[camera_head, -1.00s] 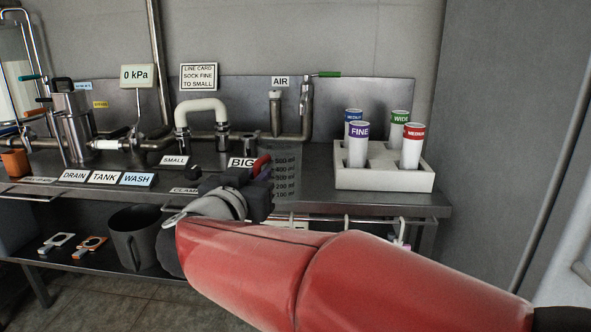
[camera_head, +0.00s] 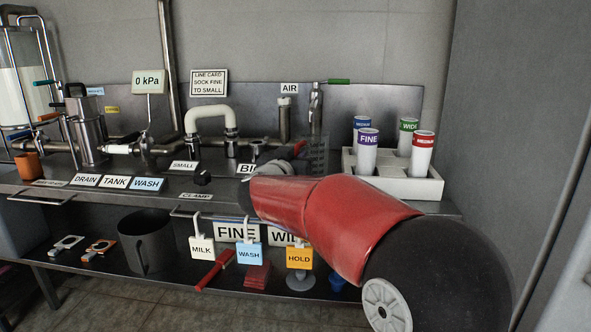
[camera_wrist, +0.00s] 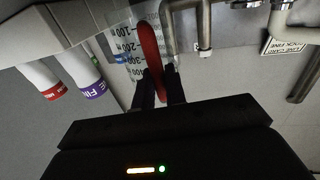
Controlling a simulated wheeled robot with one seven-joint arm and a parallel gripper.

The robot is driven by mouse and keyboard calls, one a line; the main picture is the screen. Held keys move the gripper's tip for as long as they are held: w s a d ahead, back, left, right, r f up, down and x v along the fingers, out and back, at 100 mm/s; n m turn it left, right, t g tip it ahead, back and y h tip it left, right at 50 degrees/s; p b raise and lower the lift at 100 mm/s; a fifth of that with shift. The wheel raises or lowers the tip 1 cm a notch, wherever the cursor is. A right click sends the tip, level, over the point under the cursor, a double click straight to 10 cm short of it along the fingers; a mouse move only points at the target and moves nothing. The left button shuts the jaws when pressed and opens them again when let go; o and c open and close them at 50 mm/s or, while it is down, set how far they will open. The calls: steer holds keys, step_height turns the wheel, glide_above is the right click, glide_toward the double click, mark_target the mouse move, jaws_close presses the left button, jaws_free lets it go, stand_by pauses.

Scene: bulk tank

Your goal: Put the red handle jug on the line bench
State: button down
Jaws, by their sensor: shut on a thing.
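The clear jug with grey volume marks (camera_head: 317,158) is above or on the line bench (camera_head: 222,184), just left of the white sock holder. Its red handle (camera_head: 299,148) faces my arm. In the wrist view my gripper (camera_wrist: 159,84) is shut on the red handle (camera_wrist: 150,50), and the jug's marked wall (camera_wrist: 125,45) shows behind it. In the head view my red arm hides most of the gripper and the jug's lower part. I cannot tell whether the jug's base touches the bench.
The white holder (camera_head: 410,186) with several labelled tubes stands close to the jug's right. Pipes and the air valve (camera_head: 316,105) rise behind it. BIG and SMALL (camera_head: 184,166) labels lie to the left. Tags (camera_head: 202,248) hang below the bench's front edge.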

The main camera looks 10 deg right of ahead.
steer(key=shift+a+f, duration=0.1)
steer(key=shift+f, duration=1.25)
steer(key=shift+f, duration=0.2)
steer(key=c, duration=1.5)
jaws_free()
steer(key=shift+o, duration=0.2)
steer(key=shift+r, duration=0.15)
